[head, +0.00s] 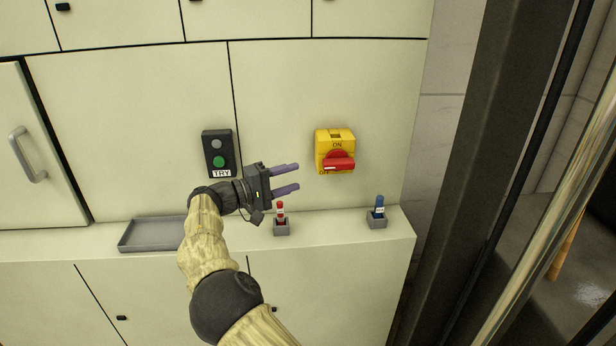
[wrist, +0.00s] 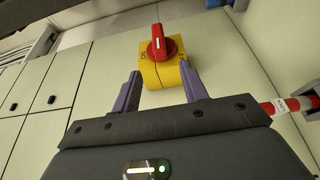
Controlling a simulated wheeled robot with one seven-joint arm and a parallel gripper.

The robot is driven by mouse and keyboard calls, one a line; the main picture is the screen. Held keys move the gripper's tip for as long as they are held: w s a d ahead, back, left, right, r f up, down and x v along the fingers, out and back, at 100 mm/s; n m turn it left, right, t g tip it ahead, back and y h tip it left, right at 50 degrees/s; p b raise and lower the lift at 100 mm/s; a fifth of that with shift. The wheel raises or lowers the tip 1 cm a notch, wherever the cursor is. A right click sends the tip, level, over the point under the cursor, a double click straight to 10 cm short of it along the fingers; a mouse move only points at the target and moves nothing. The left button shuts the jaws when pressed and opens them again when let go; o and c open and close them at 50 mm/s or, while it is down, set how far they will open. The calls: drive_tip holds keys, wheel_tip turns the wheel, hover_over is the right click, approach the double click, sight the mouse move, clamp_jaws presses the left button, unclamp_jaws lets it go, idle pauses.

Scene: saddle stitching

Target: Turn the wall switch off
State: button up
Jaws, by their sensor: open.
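The wall switch (head: 335,139) is a yellow box with a red handle (head: 340,161), mounted on the pale cabinet wall right of centre. "ON" is printed above the handle, and a partly hidden label is at its lower left. The handle lies roughly sideways in the head view. My gripper (head: 298,177) is open and empty, left of and a little below the switch, apart from it. In the wrist view the yellow box (wrist: 157,76) and its red handle (wrist: 163,48) show beyond and between the tips of my open fingers (wrist: 161,73).
A black box with a green button (head: 219,161), marked "TRY", is on the wall to the left. On the ledge below stand a red-and-white item (head: 280,211) in a holder, a blue item (head: 379,204) in another holder, and a grey tray (head: 128,236). A dark post (head: 490,150) rises at right.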

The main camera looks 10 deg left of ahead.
drive_tip(key=v, duration=0.4)
drive_tip(key=shift+s+a, duration=0.1)
drive_tip(key=w+d+f+m+g+y+p, duration=0.1)
drive_tip(key=w+d+f+g+y, duration=0.15)
drive_tip(key=d, duration=0.85)
drive_tip(key=w+d+f+m+g+y, duration=0.1)
drive_tip(key=d+f+g, duration=0.25)
drive_tip(key=d, duration=0.75)
drive_tip(key=s+d+f+m+g+y+p, duration=0.1)
drive_tip(key=s+d+f+g+y, duration=0.3)
drive_tip(key=s+d, duration=0.45)
drive_tip(key=s+d+m+y+p, duration=0.1)
drive_tip(key=s+d+m+y, duration=0.1)
drive_tip(key=s, duration=0.8)
drive_tip(key=s+d+m+t+y+p, duration=0.1)
drive_tip(key=s+d+m+y, duration=0.1)
drive_tip(key=s, duration=0.9)
drive_tip(key=d+y, duration=0.1)
drive_tip(key=y, duration=0.1)
drive_tip(key=shift+r+m+y, duration=0.2)
drive_tip(key=shift+m+y, duration=0.15)
drive_tip(key=shift+m, duration=0.05)
